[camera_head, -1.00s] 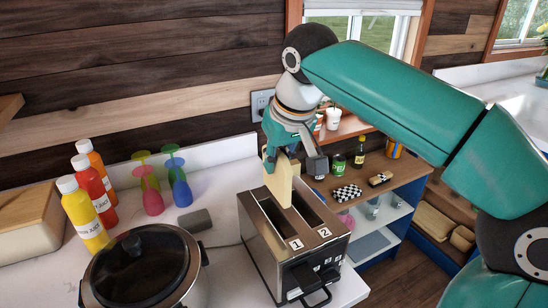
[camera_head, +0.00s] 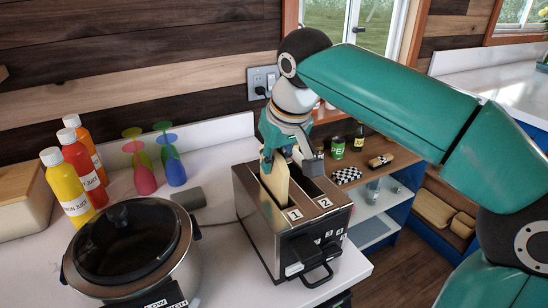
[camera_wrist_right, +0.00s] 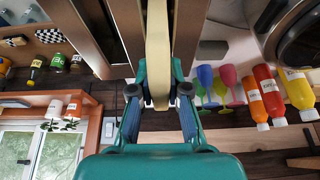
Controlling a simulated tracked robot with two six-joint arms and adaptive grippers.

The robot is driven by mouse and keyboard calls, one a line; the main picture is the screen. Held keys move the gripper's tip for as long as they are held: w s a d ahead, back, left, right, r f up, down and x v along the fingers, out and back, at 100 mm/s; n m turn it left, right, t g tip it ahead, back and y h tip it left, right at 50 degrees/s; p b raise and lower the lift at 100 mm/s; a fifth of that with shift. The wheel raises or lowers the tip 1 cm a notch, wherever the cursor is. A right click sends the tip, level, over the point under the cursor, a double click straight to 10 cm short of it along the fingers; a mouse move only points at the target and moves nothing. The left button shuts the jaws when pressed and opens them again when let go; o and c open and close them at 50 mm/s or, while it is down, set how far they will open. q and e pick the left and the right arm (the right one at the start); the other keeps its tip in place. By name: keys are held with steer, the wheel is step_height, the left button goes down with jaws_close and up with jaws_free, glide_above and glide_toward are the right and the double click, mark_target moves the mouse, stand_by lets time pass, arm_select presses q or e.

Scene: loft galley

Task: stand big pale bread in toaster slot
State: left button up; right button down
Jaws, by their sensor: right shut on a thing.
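The big pale bread (camera_head: 277,186) is a thin slice held upright in my right gripper (camera_head: 289,157). The gripper is shut on its upper part, and the wrist view shows the bread (camera_wrist_right: 158,50) edge-on between the two fingers (camera_wrist_right: 159,100). The toaster (camera_head: 268,232) is a dark metal box with two long slots, labelled 1 and 2. The bread stands in line with slot 1, the left one, and its lower part appears to be inside; how deep is hidden. Slot 2 looks empty. My left gripper is not in view.
A round cooker (camera_head: 130,250) stands left of the toaster. Juice bottles (camera_head: 75,175) and coloured goblets (camera_head: 143,170) stand by the wall. A small grey block (camera_head: 188,198) lies behind the cooker. An open shelf unit (camera_head: 382,203) is on the right.

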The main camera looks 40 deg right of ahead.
mark_target(274, 175)
steer(key=shift+f+b, duration=1.25)
steer(key=shift+f, duration=0.6)
steer(key=c, duration=1.1)
jaws_free()
steer(key=shift+o, duration=0.2)
steer(key=v, duration=1.1)
steer(key=shift+s+a+r, duration=0.1)
steer(key=shift+s+r, duration=0.1)
steer(key=shift+r, duration=0.15)
